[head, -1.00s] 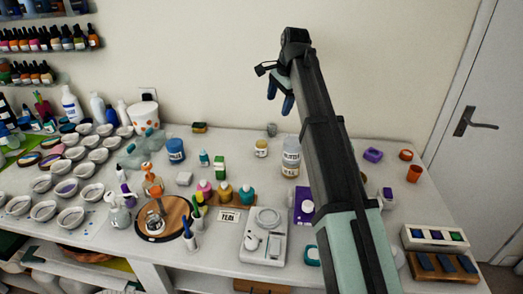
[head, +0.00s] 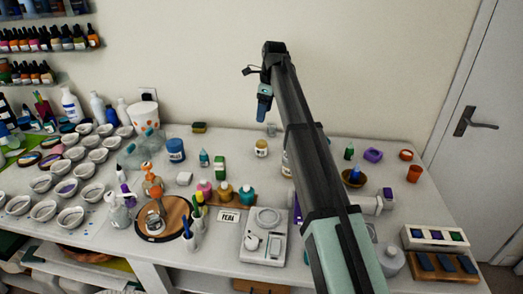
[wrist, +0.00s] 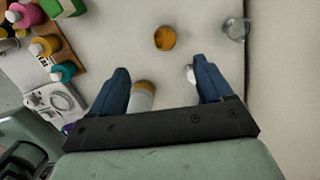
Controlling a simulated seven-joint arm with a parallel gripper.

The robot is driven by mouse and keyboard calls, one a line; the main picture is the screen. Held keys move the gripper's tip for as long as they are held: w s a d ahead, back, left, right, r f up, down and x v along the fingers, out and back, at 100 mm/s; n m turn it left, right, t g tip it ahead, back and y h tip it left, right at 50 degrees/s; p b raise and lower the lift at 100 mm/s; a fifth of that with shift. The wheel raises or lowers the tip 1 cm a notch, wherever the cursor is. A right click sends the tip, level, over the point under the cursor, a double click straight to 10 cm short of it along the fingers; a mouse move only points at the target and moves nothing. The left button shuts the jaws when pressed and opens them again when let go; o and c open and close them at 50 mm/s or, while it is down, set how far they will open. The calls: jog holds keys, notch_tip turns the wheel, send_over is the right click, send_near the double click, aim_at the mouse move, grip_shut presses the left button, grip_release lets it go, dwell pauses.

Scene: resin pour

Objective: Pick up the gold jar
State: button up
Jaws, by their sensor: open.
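The gold jar (head: 261,148), a small squat jar with a pale label, stands on the white worktop near the wall. In the wrist view, its round gold top (wrist: 165,38) shows just beyond the gap between my fingertips. My gripper (head: 264,104) hangs above the worktop, behind and above the jar in the head view, pointing down. In the wrist view, the two blue fingers of my gripper (wrist: 164,78) are spread apart with nothing held between them. They do not touch the jar.
A larger bottle with a tan top (wrist: 143,92) stands close to the left finger in the wrist view. A small clear glass (wrist: 236,28) stands by the wall. Pink, gold and teal bottles (head: 224,191) and a white scale (head: 264,237) stand nearer the front.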

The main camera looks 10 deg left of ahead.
aim_at(261, 146)
jog(key=f, duration=0.7)
jog(key=a+f, duration=0.1)
jog(key=f, duration=0.3)
jog(key=shift+w+a+f, duration=0.1)
jog(key=shift+f, duration=0.1)
jog(key=shift+w+a+f, duration=0.1)
jog(key=shift+w+f, duration=0.1)
jog(key=shift+f, duration=1.15)
jog(key=shift+w+a+f, duration=0.1)
jog(key=shift+w+f, duration=0.05)
jog(key=shift+f, duration=1.2)
jog(key=c, duration=1.1)
jog(key=shift+r, duration=0.1)
